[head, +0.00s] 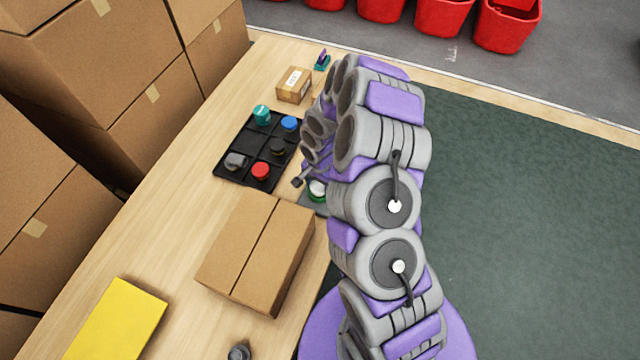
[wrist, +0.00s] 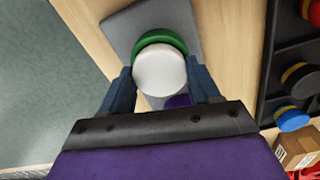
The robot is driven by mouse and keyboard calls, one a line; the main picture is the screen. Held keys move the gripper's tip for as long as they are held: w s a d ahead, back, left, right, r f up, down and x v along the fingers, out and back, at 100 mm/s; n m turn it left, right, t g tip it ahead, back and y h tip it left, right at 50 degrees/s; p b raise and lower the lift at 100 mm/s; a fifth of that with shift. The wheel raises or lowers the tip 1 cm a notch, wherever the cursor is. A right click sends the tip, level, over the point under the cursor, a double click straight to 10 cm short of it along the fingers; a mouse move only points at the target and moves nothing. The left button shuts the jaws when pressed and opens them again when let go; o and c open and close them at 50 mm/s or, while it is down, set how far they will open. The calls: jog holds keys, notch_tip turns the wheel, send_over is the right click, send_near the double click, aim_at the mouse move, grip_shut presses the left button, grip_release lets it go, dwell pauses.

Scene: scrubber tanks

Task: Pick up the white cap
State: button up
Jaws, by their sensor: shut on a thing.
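The white cap (wrist: 160,70) is round and sits between the two fingers of my gripper (wrist: 161,84) in the wrist view. The fingers press on it from either side. A green round part (wrist: 150,40) shows just beyond the cap, over a grey plate (wrist: 122,32). I cannot tell whether the cap is apart from the green part. In the head view the white cap (head: 317,187) shows beside my arm at the table's right edge, partly hidden by the arm.
A black tray (head: 232,146) with several coloured caps lies left of my arm. A large cardboard box (head: 250,245) stands nearer, and a small box (head: 294,85) stands farther back. A yellow block (head: 115,320) lies at lower left. Cardboard boxes are stacked along the left.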

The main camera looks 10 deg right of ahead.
aim_at(320, 186)
notch_tip(320, 186, up, 3)
jog(key=shift+s+r+p, duration=0.15)
jog(key=shift+r+p, duration=0.05)
jog(key=shift+p, duration=0.3)
jog(key=s+d+r+p, duration=0.1)
jog(key=s+d+p, duration=0.1)
jog(key=s+d, duration=0.9)
jog(key=shift+r, duration=0.2)
jog(key=shift+r+p, duration=0.4)
jog(key=shift+r, duration=0.6)
notch_tip(320, 186, up, 5)
jog(key=shift+f+p, duration=0.15)
jog(key=shift+p, duration=0.85)
dwell(0.4)
